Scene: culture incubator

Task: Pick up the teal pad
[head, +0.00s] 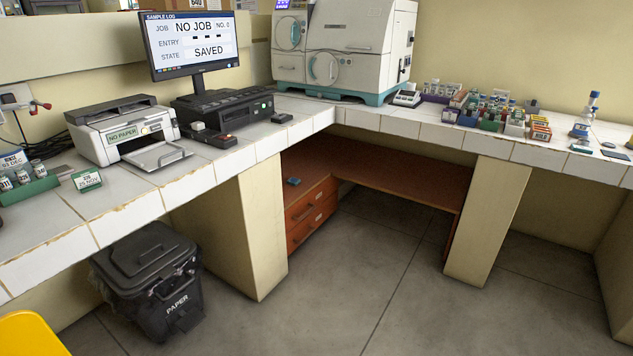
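A small teal-blue flat thing (292,181), which looks like the teal pad, lies on top of the red-brown drawer unit (310,205) in the corner below the counter. It is small in the head view, so its details cannot be made out. My gripper is not in view.
The tiled counter (120,222) overhangs the drawer unit, with a thick cream support (262,225) left of it and another (485,220) to the right. A black paper bin (150,285) stands at the left. The grey floor (350,290) in front is clear.

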